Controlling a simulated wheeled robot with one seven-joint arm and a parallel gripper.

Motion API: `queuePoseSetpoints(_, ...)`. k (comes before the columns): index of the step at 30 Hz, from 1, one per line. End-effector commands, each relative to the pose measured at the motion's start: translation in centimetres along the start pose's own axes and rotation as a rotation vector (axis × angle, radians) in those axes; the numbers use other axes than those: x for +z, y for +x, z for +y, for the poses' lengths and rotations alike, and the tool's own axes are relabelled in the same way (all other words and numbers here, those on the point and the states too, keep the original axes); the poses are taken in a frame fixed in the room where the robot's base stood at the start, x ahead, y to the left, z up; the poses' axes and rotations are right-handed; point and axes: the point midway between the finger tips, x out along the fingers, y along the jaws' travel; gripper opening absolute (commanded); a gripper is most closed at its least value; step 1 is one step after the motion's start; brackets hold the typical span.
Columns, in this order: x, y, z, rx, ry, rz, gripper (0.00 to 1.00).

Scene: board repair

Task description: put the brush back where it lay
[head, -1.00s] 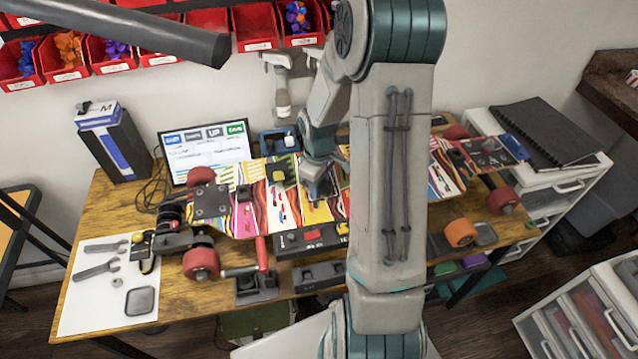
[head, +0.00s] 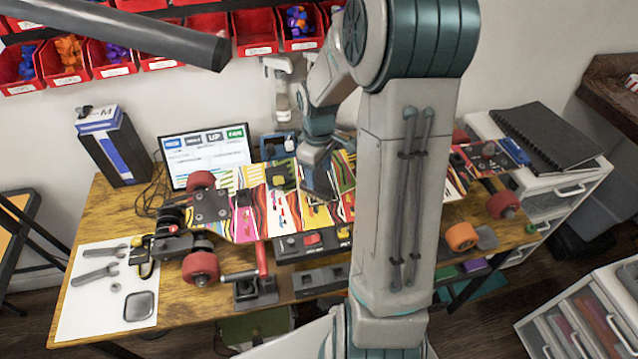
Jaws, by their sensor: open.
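My gripper (head: 320,192) is over the middle of the upturned skateboard (head: 248,222), close to its striped deck. Its jaws are open, but the fingertips are small and partly hidden by the hand. I cannot make out a brush for certain; it may be hidden by my arm or lost among the deck's coloured stripes. I cannot tell whether the gripper touches the deck.
Red bins (head: 255,30) hang behind. An orange wheel (head: 461,237) lies at front right.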

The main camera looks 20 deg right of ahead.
Motion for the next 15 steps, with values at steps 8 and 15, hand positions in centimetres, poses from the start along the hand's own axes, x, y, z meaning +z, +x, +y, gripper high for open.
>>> queuePoseSetpoints(8,0.0,-4.3,0.1,0.003,-0.001,0.002,0.54)
queuePoseSetpoints(15,0.4,-6.8,-1.8,0.032,0.044,0.008,0.54)
